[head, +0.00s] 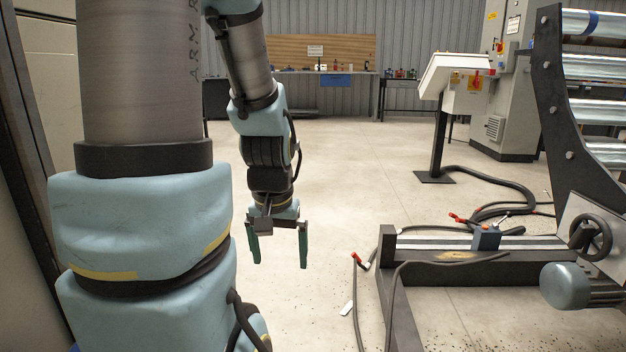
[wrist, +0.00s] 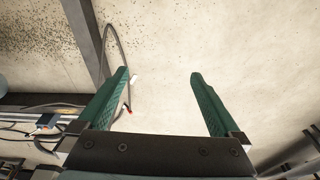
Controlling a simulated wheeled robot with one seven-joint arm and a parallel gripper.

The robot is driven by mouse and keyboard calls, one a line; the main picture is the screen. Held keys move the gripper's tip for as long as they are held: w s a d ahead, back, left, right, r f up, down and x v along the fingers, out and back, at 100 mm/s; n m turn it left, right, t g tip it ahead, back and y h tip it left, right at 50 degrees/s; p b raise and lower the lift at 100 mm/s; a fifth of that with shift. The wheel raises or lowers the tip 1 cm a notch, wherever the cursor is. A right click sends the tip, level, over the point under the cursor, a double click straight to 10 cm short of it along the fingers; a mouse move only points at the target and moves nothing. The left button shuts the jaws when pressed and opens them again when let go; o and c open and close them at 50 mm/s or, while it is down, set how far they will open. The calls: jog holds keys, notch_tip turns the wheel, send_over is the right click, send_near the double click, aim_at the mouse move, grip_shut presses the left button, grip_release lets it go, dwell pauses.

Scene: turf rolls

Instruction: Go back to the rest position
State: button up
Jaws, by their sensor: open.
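My gripper (head: 278,248) hangs from my arm, left of the picture's middle in the head view. Its two green fingers point down and stand well apart, with nothing between them. In the wrist view my gripper (wrist: 160,82) is also open and empty over bare pale floor. No object of the task is named, and my gripper touches nothing in either view.
A dark metal frame (head: 455,272) with a handwheel (head: 590,238) stands on the right. A blue box (head: 486,237) sits on its rail. Black cables (head: 490,180) lie on the floor. A control panel (head: 455,80) stands behind. The middle floor (head: 340,180) is clear.

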notch_tip(320, 180, up, 38)
jog(key=s+p, duration=0.1)
jog(key=p, duration=3.6)
jog(key=shift+a, duration=0.15)
